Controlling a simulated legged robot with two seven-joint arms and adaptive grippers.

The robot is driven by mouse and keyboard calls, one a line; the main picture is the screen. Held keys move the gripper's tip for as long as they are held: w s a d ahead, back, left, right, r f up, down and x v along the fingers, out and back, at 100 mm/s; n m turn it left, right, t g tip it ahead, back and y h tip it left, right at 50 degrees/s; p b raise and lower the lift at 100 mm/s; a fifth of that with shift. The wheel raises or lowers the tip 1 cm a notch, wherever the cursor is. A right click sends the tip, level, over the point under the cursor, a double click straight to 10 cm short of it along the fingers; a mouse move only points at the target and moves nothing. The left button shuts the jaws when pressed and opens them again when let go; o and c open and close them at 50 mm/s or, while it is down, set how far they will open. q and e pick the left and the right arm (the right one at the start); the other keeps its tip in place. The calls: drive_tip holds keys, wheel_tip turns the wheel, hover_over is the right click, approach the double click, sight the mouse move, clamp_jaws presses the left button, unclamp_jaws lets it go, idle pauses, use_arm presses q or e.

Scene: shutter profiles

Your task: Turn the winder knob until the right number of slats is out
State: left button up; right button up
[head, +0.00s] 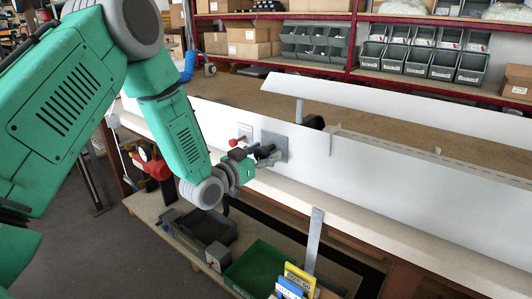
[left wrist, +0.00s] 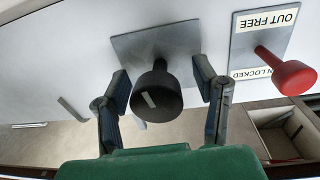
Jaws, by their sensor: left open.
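The black winder knob (left wrist: 157,97) sticks out from a grey square plate (left wrist: 140,45) on a white panel (head: 420,185). A pale line marks the knob's face. My left gripper (left wrist: 162,76) is open, with one finger on each side of the knob; I cannot tell whether either finger touches it. In the head view the left gripper (head: 270,155) is in front of the plate (head: 281,149) and largely hides the knob. A long white slat (head: 400,104) stands above the panel at the right. My right gripper is not in view.
A red knob (left wrist: 288,74) sits beside the plate on a label (left wrist: 262,38) reading "OUT FREE" and "LOCKED", upside down in the wrist view. Below the bench are a dark bin (head: 205,228) and a green crate (head: 262,262). Shelves with grey bins (head: 410,58) stand behind.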

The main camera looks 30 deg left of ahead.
use_arm(q)
drive_tip(key=s+a, duration=0.1)
drive_tip(key=s, duration=1)
drive_tip(key=shift+s+a, duration=0.2)
drive_tip(key=shift+a, duration=0.15)
drive_tip(key=shift+f, duration=0.1)
